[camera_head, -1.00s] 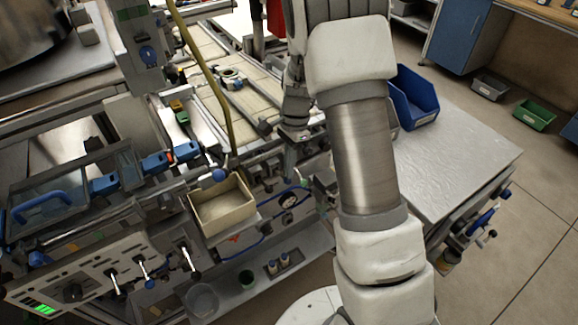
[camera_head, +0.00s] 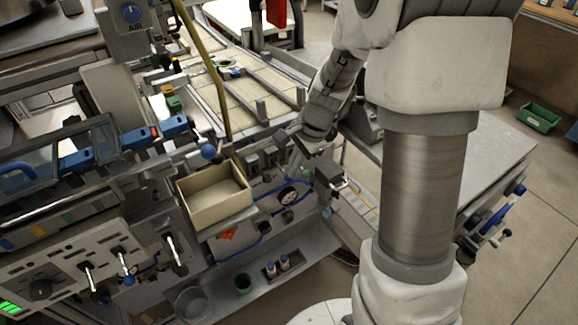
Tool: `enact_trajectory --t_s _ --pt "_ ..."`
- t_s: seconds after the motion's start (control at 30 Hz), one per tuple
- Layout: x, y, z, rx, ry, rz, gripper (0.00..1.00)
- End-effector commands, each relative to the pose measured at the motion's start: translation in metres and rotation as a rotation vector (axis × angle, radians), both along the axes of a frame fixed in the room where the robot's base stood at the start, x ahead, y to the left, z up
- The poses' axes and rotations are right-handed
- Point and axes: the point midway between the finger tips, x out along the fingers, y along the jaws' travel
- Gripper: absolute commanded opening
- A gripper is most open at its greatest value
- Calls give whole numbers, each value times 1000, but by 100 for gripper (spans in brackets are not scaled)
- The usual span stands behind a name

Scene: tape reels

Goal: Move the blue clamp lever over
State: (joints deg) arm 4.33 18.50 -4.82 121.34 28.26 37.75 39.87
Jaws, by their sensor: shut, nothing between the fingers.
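Several blue handles show, and I cannot tell which is the clamp lever. A blue ball knob (camera_head: 208,152) on a thin rod stands just behind the beige box. A blue bar handle with orange parts (camera_head: 140,140) lies left of it. A lever with a blue knob (camera_head: 128,280) is on the front control panel at lower left. My gripper (camera_head: 299,147) is beside the machine's front edge, right of the beige box and apart from the blue ball knob. It looks shut and empty, small and partly hidden by my wrist.
A beige open box (camera_head: 214,196) sits at the machine's front. A yellow hose (camera_head: 212,75) rises behind it. A small black block with a metal rod (camera_head: 333,178) stands close right of my gripper. A grey table (camera_head: 490,150) lies behind my arm.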

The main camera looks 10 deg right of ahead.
Motion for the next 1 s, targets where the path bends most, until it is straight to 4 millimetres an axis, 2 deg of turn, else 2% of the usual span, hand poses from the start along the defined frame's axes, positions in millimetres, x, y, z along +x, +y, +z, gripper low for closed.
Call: enact_trajectory --t_s 0.03,0.1,0.37,0.67,1.0 --pt "-2 -1 -12 7 -28 -2 0" --pt "-1 0 -2 10 -31 0 0" --pt "-1 0 0 9 -28 0 0" --pt "-1 0 14 9 -27 1 0" --pt "-1 0 14 9 -27 1 0"
